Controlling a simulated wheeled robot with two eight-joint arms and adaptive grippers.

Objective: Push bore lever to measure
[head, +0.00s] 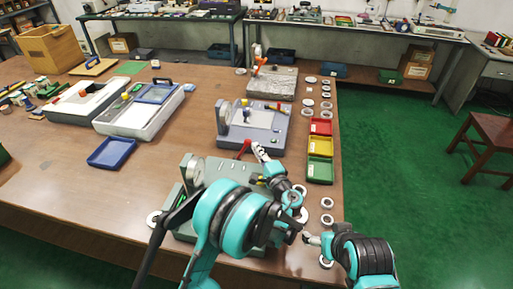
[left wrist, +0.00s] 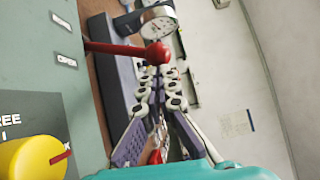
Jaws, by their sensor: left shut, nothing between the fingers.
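The bore lever is a red rod with a ball end (head: 243,148). It sticks out from the far side of a grey-green gauge box (head: 228,163). In the left wrist view the lever's red ball (left wrist: 157,53) is right at my left fingertips; I cannot tell whether they touch. My left gripper (head: 258,151) is shut and empty, just right of the lever in the head view; its fingers (left wrist: 160,72) also fill the middle of the wrist view. My left arm hides much of the gauge box. My right gripper (head: 311,240) is low near the table's right edge, by some rings, its fingers too small to judge.
A blue-grey instrument (head: 228,128) stands just beyond the lever. Red (head: 320,127), yellow (head: 320,145) and green (head: 319,171) trays line the right side. Several metal rings (head: 327,203) lie along the right table edge. A yellow knob (left wrist: 35,158) shows on the gauge panel.

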